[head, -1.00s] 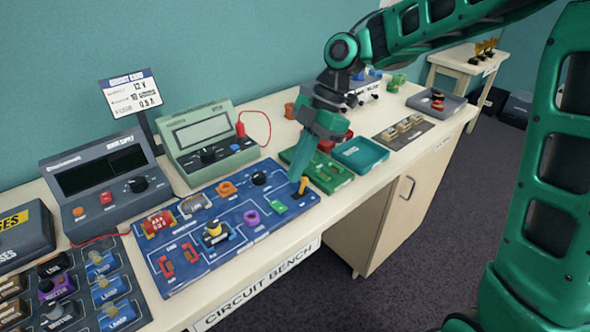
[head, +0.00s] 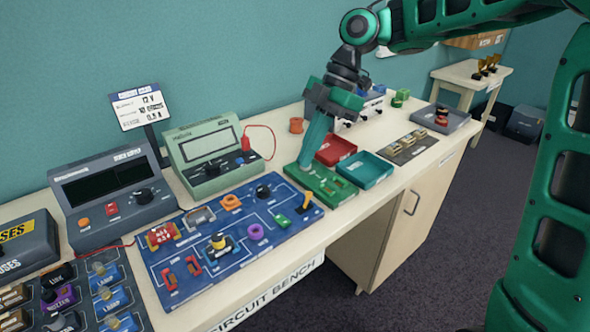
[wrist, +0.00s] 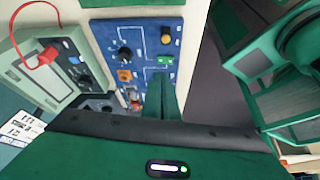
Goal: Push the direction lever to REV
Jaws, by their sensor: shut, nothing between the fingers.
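The direction lever is a small orange-yellow handle (head: 307,200) at the right end of the blue circuit board (head: 216,285). It leans slightly to the right in the head view; its REV marking is too small to read. In the wrist view the orange lever top (wrist: 166,36) is near the board's upper right corner. My gripper (head: 305,164) is shut and empty. In the head view it points down over the green board, behind the lever and apart from it. The shut fingers also show in the wrist view (wrist: 161,90), across the board's lower edge.
The green board (head: 330,191), a red tray (head: 335,150) and a teal tray (head: 364,170) lie beside the blue board. A green meter (head: 212,155) with a red lead and a grey power supply (head: 112,185) stand behind it. The bench's front edge is close.

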